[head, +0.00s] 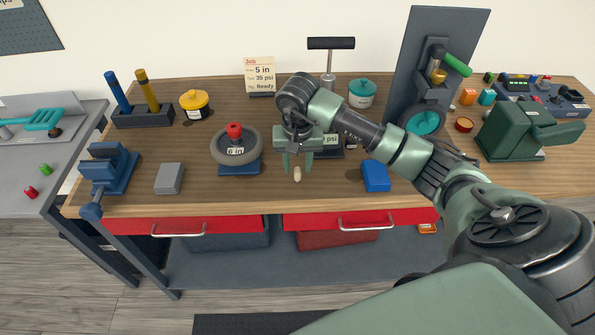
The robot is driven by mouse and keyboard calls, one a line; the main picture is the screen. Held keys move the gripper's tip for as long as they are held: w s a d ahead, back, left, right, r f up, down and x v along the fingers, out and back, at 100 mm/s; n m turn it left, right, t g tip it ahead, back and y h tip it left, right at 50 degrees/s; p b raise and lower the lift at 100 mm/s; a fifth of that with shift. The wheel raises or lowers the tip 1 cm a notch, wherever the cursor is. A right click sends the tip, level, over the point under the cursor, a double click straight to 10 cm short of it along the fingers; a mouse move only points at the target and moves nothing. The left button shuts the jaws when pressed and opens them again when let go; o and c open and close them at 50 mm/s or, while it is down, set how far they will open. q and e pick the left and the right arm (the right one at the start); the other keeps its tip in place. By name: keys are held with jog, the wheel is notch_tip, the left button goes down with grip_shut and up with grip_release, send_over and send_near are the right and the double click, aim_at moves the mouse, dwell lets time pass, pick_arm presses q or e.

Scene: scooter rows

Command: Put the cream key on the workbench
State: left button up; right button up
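The small cream key (297,174) shows near the front middle of the wooden workbench (215,200). It appears to rest on the bench top. My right gripper (298,168) points down over it, with one finger on each side. Gaps show between the fingers and the key, so the gripper looks open. Whether the fingertips are level with the key or a little above it, I cannot tell. My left gripper is not in view.
A wheel (254,148) on a blue stand is left of my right gripper, and a blue box (376,176) is to its right. A grey block (169,178) and blue vise (108,170) sit farther left. Red drawers (210,226) run below the front edge.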

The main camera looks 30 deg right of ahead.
aim_at(297, 174)
notch_tip(297, 174, up, 9)
jog(key=b, duration=0.2)
jog(key=shift+s+a, duration=0.25)
jog(key=shift+s, duration=0.2)
